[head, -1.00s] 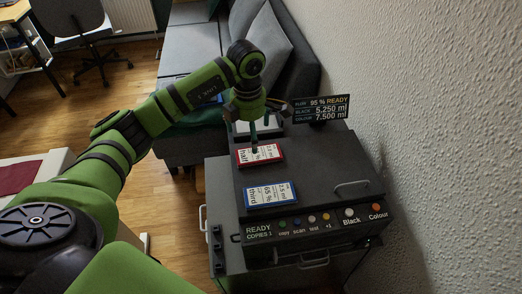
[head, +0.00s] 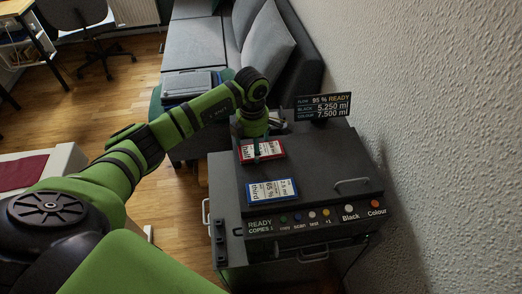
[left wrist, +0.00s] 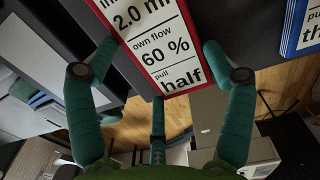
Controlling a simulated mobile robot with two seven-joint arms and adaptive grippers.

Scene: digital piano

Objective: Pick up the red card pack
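The red card pack (head: 266,149) is a red-edged white label reading "half", lying on top of the dark printer-like machine (head: 310,165). In the left wrist view the red card pack (left wrist: 155,50) fills the upper middle, its far end cut off. My left gripper (head: 256,146) is low over it, and a teal finger hides part of its label. In the left wrist view the fingers of my left gripper (left wrist: 160,70) are spread, one by each long side and one below the near end. Whether they touch it I cannot tell. My right gripper is not in view.
A blue card pack (head: 272,191) reading "third" lies nearer on the same machine. A display sign (head: 323,108) stands at its back right, and a wall (head: 440,130) rises close on the right. Buttons line the machine's front. A grey sofa (head: 195,45) stands behind.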

